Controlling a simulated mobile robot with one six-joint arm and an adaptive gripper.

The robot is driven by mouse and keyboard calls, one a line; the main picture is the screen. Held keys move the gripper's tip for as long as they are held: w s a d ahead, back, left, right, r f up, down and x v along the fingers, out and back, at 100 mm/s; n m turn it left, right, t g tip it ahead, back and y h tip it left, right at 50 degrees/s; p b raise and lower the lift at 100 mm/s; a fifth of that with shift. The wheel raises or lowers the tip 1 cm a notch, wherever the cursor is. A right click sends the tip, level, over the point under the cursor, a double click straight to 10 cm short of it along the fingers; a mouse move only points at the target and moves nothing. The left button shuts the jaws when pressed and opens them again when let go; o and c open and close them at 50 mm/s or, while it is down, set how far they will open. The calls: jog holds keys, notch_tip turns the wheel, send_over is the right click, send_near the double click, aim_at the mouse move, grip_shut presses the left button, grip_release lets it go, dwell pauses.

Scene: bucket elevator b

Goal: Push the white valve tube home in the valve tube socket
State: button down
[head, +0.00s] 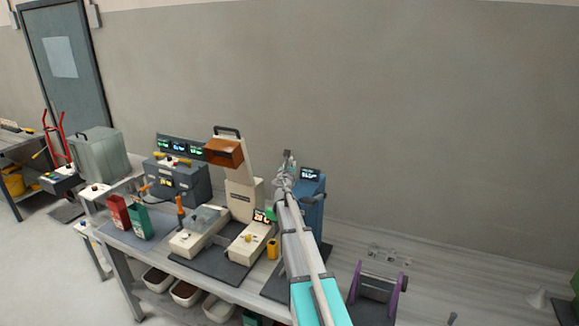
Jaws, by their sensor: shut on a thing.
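My gripper (288,162) is small in the head view, at the far end of my arm, beside the top of a blue machine (311,200). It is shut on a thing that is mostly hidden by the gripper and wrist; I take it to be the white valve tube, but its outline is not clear. The valve tube socket cannot be made out, and my arm covers part of the blue machine. I cannot tell how deep the tube sits or whether it touches the socket.
A cream machine with an orange hopper (223,151) stands left of my arm. A yellow cup (273,249) stands close to the arm. Red (119,212) and green (138,222) containers are further left. A purple-sided stand (377,290) is at right.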

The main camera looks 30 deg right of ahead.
jog(key=shift+f+b, duration=0.5)
jog(key=shift+f, duration=0.05)
jog(key=shift+c, duration=2.4)
grip_release()
jog(key=v, duration=1.2)
